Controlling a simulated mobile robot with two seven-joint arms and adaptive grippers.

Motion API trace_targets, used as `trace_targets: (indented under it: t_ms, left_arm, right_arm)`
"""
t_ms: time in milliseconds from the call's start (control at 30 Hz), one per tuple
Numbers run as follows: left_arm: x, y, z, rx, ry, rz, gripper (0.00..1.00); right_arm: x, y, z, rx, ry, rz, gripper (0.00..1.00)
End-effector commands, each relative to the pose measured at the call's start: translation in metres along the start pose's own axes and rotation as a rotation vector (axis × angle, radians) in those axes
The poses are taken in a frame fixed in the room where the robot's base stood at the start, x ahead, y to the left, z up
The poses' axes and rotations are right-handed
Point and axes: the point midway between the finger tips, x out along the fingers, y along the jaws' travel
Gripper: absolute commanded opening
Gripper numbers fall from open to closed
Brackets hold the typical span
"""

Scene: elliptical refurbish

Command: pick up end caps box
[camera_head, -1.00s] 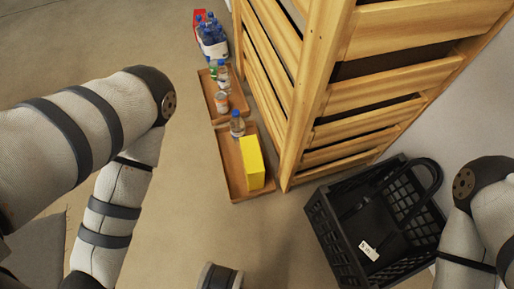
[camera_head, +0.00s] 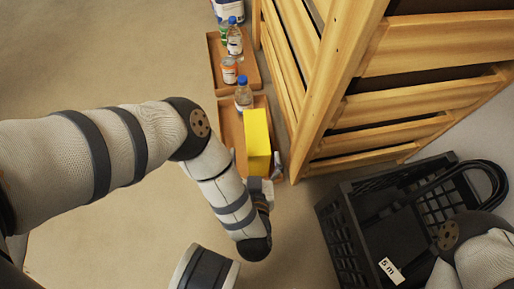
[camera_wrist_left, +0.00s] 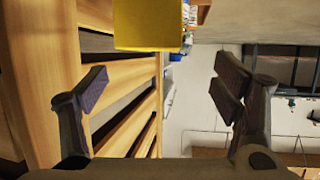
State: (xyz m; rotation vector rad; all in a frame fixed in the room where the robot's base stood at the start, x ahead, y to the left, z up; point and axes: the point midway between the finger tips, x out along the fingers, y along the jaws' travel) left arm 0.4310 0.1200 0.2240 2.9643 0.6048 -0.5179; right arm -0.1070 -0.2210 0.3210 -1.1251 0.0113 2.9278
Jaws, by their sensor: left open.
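The yellow box (camera_head: 257,138), which I take as the end caps box, stands at the near end of a brown tray (camera_head: 229,128) on the floor. In the left wrist view the yellow box (camera_wrist_left: 147,25) shows at the top, between the lines of the two fingers. My left gripper (camera_wrist_left: 162,88) is open and empty. In the head view my left gripper (camera_head: 257,172) is at the near end of the box, with its fingers partly hidden. I cannot tell whether they touch it. My right gripper is out of view.
A clear bottle (camera_head: 243,94) stands behind the box, and another tray (camera_head: 216,72) beyond holds bottles and a jar (camera_head: 229,70). The wooden slatted rack (camera_head: 325,90) rises close on the right. A black crate (camera_head: 340,235) stands at lower right. Floor on the left is open.

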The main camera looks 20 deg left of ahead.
Motion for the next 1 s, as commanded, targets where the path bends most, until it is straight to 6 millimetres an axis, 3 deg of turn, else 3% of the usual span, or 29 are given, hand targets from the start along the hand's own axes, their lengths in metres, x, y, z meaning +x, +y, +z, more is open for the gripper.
trace_targets:
  t_ms: [100,367,600,800,1000]
  left_arm:
    - [0.029,-0.001,0.002,0.001,0.000,-0.001,0.82]
    - [0.059,0.001,0.002,0.003,-0.002,0.002,0.82]
    - [0.101,0.003,0.004,0.004,-0.002,0.001,0.82]
    - [0.101,0.004,0.002,0.005,-0.003,0.004,0.82]
    - [0.101,0.003,0.002,0.005,-0.003,0.004,0.36]
  right_arm:
    - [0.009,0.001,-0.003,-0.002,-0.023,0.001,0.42]
    - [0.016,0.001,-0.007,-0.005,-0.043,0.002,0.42]
    - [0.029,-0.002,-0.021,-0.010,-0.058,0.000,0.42]
    - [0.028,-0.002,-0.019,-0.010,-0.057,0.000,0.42]
    - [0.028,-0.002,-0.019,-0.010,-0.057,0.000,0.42]
